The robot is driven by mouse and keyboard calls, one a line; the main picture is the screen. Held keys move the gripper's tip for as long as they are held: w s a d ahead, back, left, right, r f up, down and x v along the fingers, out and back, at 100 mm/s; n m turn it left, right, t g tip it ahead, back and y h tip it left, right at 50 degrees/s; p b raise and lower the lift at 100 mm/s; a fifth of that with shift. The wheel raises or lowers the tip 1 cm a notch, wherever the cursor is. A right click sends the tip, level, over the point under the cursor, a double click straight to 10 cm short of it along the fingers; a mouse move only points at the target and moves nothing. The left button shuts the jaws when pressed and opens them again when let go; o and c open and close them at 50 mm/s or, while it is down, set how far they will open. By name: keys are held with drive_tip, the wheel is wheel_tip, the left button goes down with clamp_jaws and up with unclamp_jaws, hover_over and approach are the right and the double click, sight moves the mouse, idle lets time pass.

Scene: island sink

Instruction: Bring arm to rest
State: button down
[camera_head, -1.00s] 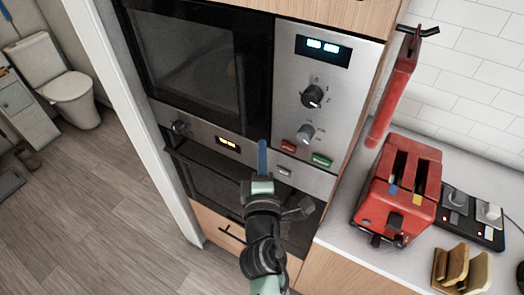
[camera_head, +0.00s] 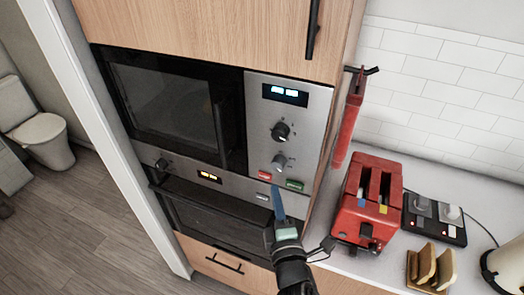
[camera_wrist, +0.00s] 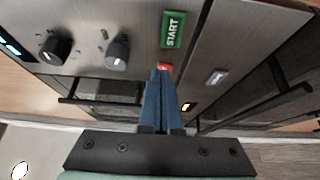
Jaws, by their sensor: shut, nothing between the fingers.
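My gripper (camera_head: 276,190) reaches up from the bottom of the head view, its blue fingers pressed together with nothing between them. In the head view the fingertips overlap the microwave's control panel (camera_head: 312,118), just below and between the red button (camera_head: 264,175) and the green button (camera_head: 295,185). In the wrist view the shut fingers (camera_wrist: 160,74) point at the panel and partly cover the red button (camera_wrist: 166,68). The green START button (camera_wrist: 172,28) is above them. I cannot tell whether the tips touch the panel.
The microwave door (camera_head: 170,100) is shut, with an oven (camera_head: 205,218) below it. On the counter at right stand a red toaster (camera_head: 366,205), a switch box (camera_head: 436,217) and bread slices in a holder (camera_head: 430,267). Open wooden floor (camera_head: 95,225) lies at left.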

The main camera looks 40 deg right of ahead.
drive_tip(key=w+a+r+m+t+b, duration=0.2)
drive_tip(key=w+a+r+m, duration=0.15)
drive_tip(key=r, duration=0.35)
drive_tip(key=w+a+r+m+t+b, duration=0.15)
drive_tip(key=a+r, duration=0.25)
drive_tip(key=r, duration=0.4)
drive_tip(key=w+a+r+m+t+b, duration=0.2)
drive_tip(key=w+a+r+m+b, duration=0.15)
drive_tip(key=r, duration=0.35)
drive_tip(key=s+a+r+m+t+y+b, duration=0.1)
drive_tip(key=s+a+r+t+y+b, duration=0.1)
drive_tip(key=s+a+r, duration=0.4)
drive_tip(key=s+a+r+m+t+y+b, duration=0.2)
drive_tip(key=s+a+r+y, duration=0.5)
drive_tip(key=a+r, duration=0.5)
wheel_tip(320, 180, up, 3)
drive_tip(key=shift+a+t+b, duration=0.25)
drive_tip(key=shift+t+b, duration=0.45)
drive_tip(key=shift+t, duration=0.55)
drive_tip(key=shift+w, duration=0.1)
